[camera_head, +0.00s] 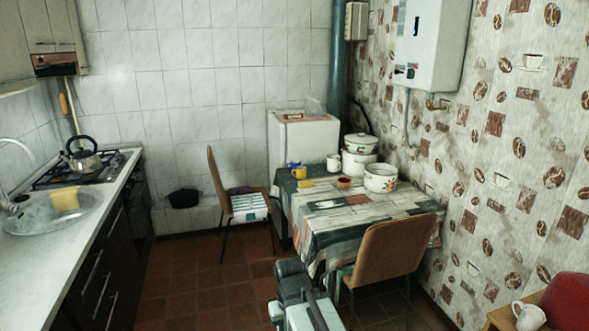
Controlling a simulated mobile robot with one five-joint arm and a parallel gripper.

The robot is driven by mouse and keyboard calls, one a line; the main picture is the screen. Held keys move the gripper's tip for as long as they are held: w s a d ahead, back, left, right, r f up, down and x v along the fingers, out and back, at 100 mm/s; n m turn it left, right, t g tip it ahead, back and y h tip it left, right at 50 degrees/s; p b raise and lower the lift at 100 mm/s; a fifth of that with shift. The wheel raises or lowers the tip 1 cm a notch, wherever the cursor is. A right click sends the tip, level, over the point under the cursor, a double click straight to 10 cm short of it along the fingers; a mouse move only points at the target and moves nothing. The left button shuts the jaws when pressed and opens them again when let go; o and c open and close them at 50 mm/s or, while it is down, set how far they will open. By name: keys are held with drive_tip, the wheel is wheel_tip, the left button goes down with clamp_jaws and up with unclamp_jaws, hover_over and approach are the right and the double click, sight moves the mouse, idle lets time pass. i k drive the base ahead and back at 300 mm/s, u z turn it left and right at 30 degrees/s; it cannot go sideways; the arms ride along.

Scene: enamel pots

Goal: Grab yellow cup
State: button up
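A small yellow cup (298,171) stands upright near the back left corner of the table (330,222), which has a patterned cloth. A low yellow item (305,184) lies just in front of it. Parts of my arm, dark and pale grey, show at the bottom centre, in front of the table and well apart from the cup. I cannot make out any gripper fingers there.
Enamel pots (380,178), a white mug (333,162) and a small brownish bowl (344,183) share the tabletop. Chairs stand at its left (228,180) and front right (388,250). Tiled floor (195,275) is clear between the counter (88,228) and my arm.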

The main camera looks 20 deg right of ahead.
sight(301, 171)
drive_tip(key=z, duration=0.3)
drive_tip(key=i, duration=2.65)
drive_tip(key=u, duration=0.7)
drive_tip(key=i, duration=0.95)
drive_tip(key=u, duration=0.6)
drive_tip(key=k, duration=0.9)
drive_tip(key=u, duration=0.2)
drive_tip(key=i, duration=0.8)
drive_tip(key=z, duration=0.2)
drive_tip(key=k, duration=0.85)
